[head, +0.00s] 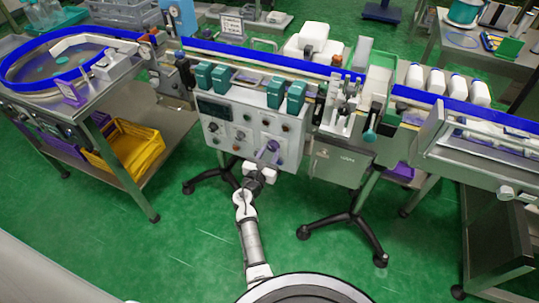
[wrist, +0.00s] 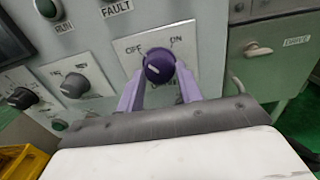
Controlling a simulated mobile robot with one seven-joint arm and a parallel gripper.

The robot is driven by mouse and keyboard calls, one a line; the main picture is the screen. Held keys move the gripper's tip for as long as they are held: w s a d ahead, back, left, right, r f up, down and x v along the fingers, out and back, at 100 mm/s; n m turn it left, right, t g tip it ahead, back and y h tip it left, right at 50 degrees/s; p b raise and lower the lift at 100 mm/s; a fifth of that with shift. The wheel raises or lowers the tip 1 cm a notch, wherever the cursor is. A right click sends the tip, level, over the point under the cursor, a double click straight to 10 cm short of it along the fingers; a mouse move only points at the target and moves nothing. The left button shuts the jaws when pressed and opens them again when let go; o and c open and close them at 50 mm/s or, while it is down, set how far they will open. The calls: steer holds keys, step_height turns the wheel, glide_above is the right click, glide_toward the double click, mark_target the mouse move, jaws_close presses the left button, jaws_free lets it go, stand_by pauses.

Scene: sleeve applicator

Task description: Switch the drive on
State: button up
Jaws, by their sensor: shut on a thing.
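The drive switch is a round dark purple knob (wrist: 158,66) on a light plate marked OFF at left and ON at right in the wrist view. Its pale pointer line slants toward the upper or lower side; I cannot tell which end is the pointing end. My gripper (wrist: 160,82) has its two purple fingers around the knob and is shut on it. In the head view my gripper (head: 268,152) reaches the lower right part of the control panel (head: 238,136). The knob is hidden there by the fingers.
Other knobs (wrist: 75,84) and a green button (wrist: 48,8) sit left of the switch in the wrist view. A grey box (wrist: 270,50) with a latch and a DRIVE label is at right. The conveyor (head: 270,62) runs above the panel. Green floor is clear around my arm.

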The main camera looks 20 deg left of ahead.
steer(key=m+b, duration=0.3)
steer(key=m, duration=0.1)
steer(key=shift+f+b, duration=0.2)
steer(key=shift+b, duration=0.1)
steer(key=m+b, duration=0.4)
steer(key=shift+m, duration=0.4)
steer(key=m+b, duration=0.4)
steer(key=shift+a, duration=0.1)
steer(key=shift+r+m+b, duration=0.2)
steer(key=shift+m+b, duration=1.05)
steer(key=shift+m, duration=0.55)
steer(key=shift+r, duration=0.1)
steer(key=o, duration=1)
steer(key=shift+s, duration=0.1)
steer(key=s, duration=0.4)
steer(key=s+b, duration=0.1)
steer(key=s, duration=0.4)
steer(key=s+b, duration=0.1)
steer(key=s, duration=0.3)
steer(key=shift+s+a, duration=0.25)
steer(key=shift+s, duration=0.05)
